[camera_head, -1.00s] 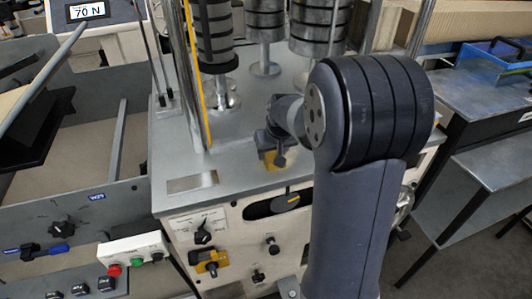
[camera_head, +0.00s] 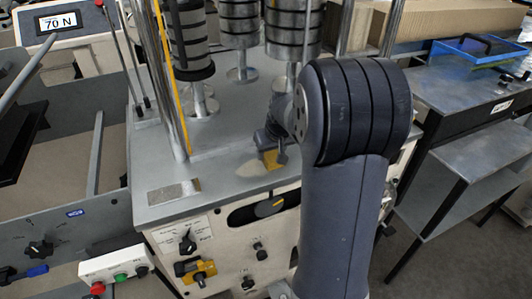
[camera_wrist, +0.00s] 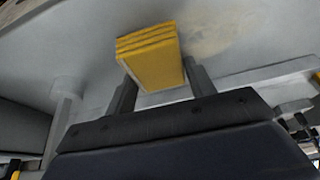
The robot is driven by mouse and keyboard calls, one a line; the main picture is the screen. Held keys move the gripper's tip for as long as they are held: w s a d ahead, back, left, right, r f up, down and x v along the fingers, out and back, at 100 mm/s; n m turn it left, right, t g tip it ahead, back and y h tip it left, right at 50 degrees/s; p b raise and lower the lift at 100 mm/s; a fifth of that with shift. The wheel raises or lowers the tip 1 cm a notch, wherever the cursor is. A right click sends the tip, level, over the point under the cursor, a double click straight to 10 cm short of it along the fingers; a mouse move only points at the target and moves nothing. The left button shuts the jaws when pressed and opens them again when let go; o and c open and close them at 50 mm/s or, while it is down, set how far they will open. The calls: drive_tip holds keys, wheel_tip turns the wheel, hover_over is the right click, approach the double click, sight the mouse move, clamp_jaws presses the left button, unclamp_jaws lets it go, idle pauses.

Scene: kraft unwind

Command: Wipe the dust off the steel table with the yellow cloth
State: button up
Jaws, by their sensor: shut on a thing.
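The yellow cloth (camera_head: 273,159) is a folded, layered pad at the front part of the steel table (camera_head: 222,181). In the wrist view the cloth (camera_wrist: 150,56) sits between the two fingers of my gripper (camera_wrist: 162,88), which is shut on it. In the head view my gripper (camera_head: 270,142) is partly hidden by my own arm. The cloth is at or just above the table top; I cannot tell if it touches. A pale beige dust patch (camera_head: 250,168) lies just left of the cloth, and it also shows in the wrist view (camera_wrist: 215,36).
A metal plate (camera_head: 174,192) lies at the table's front left. Knobs and a yellow switch (camera_head: 195,272) are on the front panel. A blue tray (camera_head: 480,50) is on a bench at right.

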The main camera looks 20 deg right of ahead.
sight(252, 160)
drive_tip(key=shift+s+d+f, duration=0.1)
drive_tip(key=shift+d+f, duration=0.05)
drive_tip(key=shift+d, duration=2.4)
drive_tip(key=shift+a+r, duration=0.15)
drive_tip(key=shift+a, duration=0.7)
drive_tip(key=shift+a+r, duration=0.15)
drive_tip(key=shift+a, duration=0.7)
drive_tip(key=shift+a+f+b, duration=0.15)
drive_tip(key=shift+a+b, duration=0.05)
drive_tip(key=shift+a, duration=1.55)
drive_tip(key=shift+a+f+b, duration=0.15)
drive_tip(key=shift+a+b, duration=0.05)
drive_tip(key=shift+a, duration=1.5)
drive_tip(key=shift+a+r, duration=0.15)
drive_tip(key=shift+a, duration=3.2)
drive_tip(key=shift+w+d, duration=0.1)
drive_tip(key=shift+w, duration=0.35)
drive_tip(key=shift+d, duration=3.35)
drive_tip(key=shift+d+f, duration=0.2)
drive_tip(key=shift+d, duration=2.55)
drive_tip(key=shift+d+r, duration=0.2)
drive_tip(key=shift+d, duration=2.1)
drive_tip(key=shift+f, duration=0.15)
drive_tip(key=shift+a+r, duration=0.2)
drive_tip(key=shift+a, duration=1.55)
drive_tip(key=shift+a+f+b, duration=0.15)
drive_tip(key=shift+a+b, duration=0.15)
drive_tip(key=shift+a, duration=3.15)
